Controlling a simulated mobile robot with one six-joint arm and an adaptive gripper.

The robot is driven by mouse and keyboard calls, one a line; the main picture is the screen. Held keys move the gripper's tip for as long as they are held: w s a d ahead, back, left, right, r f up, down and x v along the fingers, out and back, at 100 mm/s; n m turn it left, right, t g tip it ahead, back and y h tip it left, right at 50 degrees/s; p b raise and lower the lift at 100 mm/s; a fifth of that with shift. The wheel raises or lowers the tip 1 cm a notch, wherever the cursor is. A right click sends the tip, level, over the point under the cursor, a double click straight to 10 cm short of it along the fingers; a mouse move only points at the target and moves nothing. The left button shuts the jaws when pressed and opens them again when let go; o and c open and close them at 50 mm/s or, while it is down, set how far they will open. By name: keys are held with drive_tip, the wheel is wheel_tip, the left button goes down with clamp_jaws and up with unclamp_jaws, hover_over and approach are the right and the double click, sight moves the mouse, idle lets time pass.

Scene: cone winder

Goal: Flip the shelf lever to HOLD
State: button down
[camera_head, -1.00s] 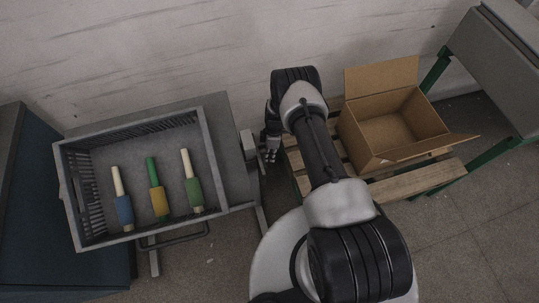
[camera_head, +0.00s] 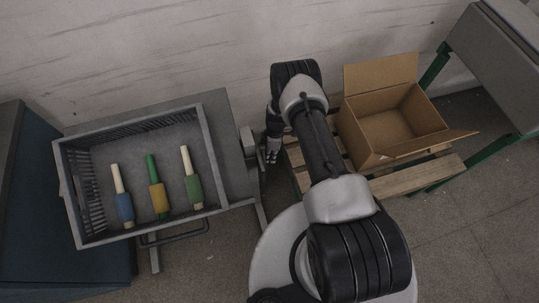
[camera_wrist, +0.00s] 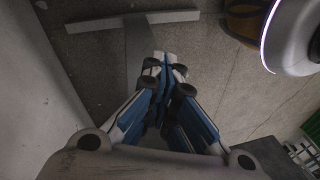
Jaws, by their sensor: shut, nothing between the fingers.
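My gripper (camera_head: 271,155) hangs pointing down just right of the grey stand that carries the crate, beside a small light grey box (camera_head: 247,141) on the stand's right edge. In the wrist view, my gripper (camera_wrist: 166,68) is shut and empty, its blue-and-grey fingers together above the floor. I cannot make out the shelf lever or any HOLD marking in either view. I cannot tell whether the gripper touches the grey box.
A grey crate (camera_head: 208,150) holds three bobbins, blue, yellow and green. An open cardboard box (camera_head: 362,142) stands on a wooden pallet (camera_head: 420,177) at right. The stand's T-shaped foot (camera_wrist: 132,20) lies below the fingers. A pale wall (camera_head: 180,50) runs behind.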

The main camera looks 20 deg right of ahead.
drive_tip(key=s+r+g, duration=0.2)
drive_tip(key=s+g, duration=0.5)
drive_tip(key=shift+s+r+m+g, duration=0.2)
drive_tip(key=shift+r+m+g, duration=0.05)
drive_tip(key=shift+m+g, duration=0.05)
idle(0.3)
drive_tip(key=shift+r, duration=0.1)
idle(0.3)
idle(0.4)
wheel_tip(320, 180, up, 10)
idle(0.6)
drive_tip(key=shift+s+a, duration=0.1)
idle(0.4)
